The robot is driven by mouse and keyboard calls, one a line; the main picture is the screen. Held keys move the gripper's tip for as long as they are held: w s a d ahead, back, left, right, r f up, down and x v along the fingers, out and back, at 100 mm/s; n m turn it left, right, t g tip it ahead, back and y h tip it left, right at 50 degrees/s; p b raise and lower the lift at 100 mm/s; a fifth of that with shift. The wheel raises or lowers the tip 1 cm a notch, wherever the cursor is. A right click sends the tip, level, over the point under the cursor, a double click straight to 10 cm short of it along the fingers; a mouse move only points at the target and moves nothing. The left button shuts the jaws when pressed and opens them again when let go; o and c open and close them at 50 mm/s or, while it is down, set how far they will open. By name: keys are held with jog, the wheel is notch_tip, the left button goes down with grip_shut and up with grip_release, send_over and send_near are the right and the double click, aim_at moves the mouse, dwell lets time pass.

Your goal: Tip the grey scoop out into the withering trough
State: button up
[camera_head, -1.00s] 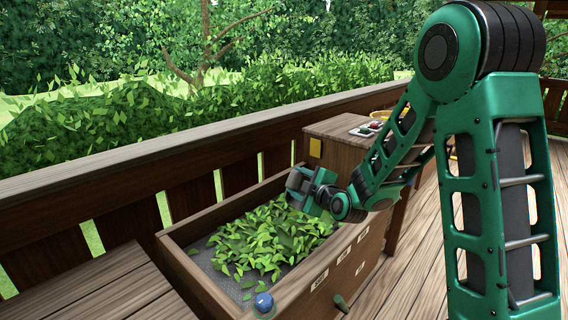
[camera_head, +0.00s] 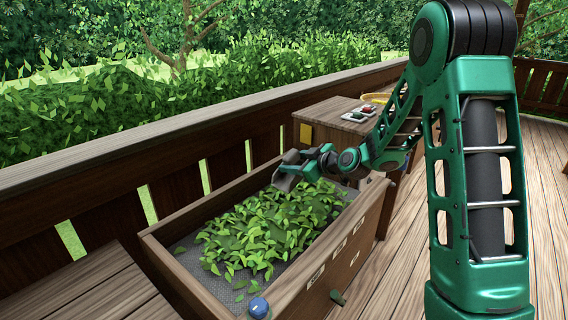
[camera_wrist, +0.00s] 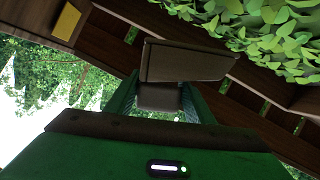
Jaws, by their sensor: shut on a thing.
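The withering trough (camera_head: 352,243) is a long wooden box with a mesh bed. A broad heap of green leaves (camera_head: 265,230) lies on the bed, and leaves also show at the upper right of the wrist view (camera_wrist: 270,30). My gripper (camera_head: 308,157) is shut on the grey scoop (camera_head: 287,177), above the far end of the trough. In the wrist view the scoop (camera_wrist: 190,62) sits tilted beyond my gripper (camera_wrist: 160,97), its dark handle between the fingers. The inside of the scoop is not clearly seen, so I cannot tell whether it holds anything.
A wooden cabinet (camera_head: 325,122) with a yellow plate (camera_head: 306,133) and a small control panel (camera_head: 358,113) stands beyond the trough. A blue knob (camera_head: 258,307) is at the near corner. A railing (camera_head: 130,160) runs behind, and a slatted bench (camera_head: 90,290) is at left.

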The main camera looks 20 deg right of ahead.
aim_at(298, 150)
jog(key=d+f+m, duration=0.1)
jog(key=w+d+f+m+g+y, duration=0.1)
jog(key=shift+f+m, duration=0.3)
jog(key=shift+a+r+y, duration=0.15)
jog(key=shift+r+y, duration=0.15)
jog(key=shift+r, duration=2.25)
jog(key=s+d+f+m+t+h, duration=0.1)
jog(key=s+d+f+m+h, duration=0.2)
jog(key=s+f, duration=0.4)
jog(key=s, duration=0.2)
jog(key=shift+s+f+h, duration=0.15)
jog(key=shift+s+h, duration=0.15)
jog(key=shift+s, duration=0.1)
jog(key=shift+d, duration=0.15)
